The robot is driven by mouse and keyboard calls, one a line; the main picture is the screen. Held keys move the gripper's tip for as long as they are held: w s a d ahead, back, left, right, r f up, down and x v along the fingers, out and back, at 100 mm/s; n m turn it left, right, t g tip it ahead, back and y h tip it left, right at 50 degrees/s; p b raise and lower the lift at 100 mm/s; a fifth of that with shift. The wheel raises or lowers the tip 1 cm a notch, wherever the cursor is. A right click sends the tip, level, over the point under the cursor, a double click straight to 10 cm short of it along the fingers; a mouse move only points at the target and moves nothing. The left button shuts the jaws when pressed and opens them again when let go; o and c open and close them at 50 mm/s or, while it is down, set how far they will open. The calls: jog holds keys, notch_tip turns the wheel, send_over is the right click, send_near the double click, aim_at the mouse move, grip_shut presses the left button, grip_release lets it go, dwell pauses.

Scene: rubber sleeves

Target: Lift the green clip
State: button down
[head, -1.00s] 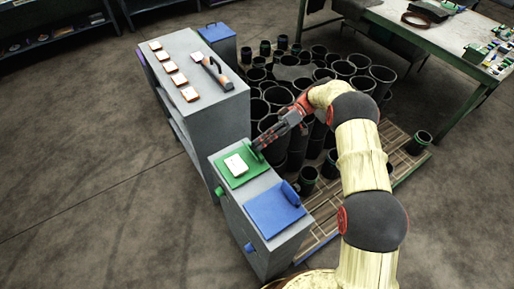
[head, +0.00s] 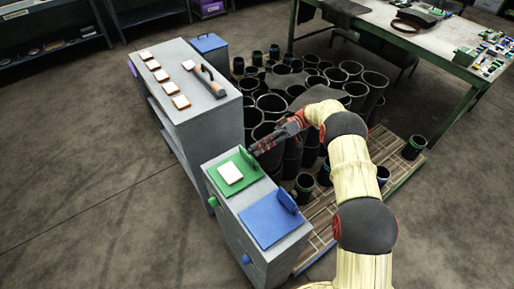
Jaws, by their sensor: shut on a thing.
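The green clip (head: 247,160) stands upright at the far right edge of a green plate (head: 218,184) on top of the low grey cabinet. My gripper (head: 253,150) reaches in from the right and is shut on the upper part of the clip. The fingertips are small in the head view and partly cover the clip. I cannot tell any gap between the clip and the plate.
A white tile (head: 230,173) lies on the green plate. A blue plate with a blue clip (head: 287,201) is nearer. The taller grey cabinet (head: 208,110) holds tiles and a handled tool (head: 212,80). Many black rubber sleeves (head: 270,103) stand behind on a wooden pallet (head: 400,165).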

jog(key=c, duration=1.6)
grip_release()
jog(key=shift+r, duration=4.9)
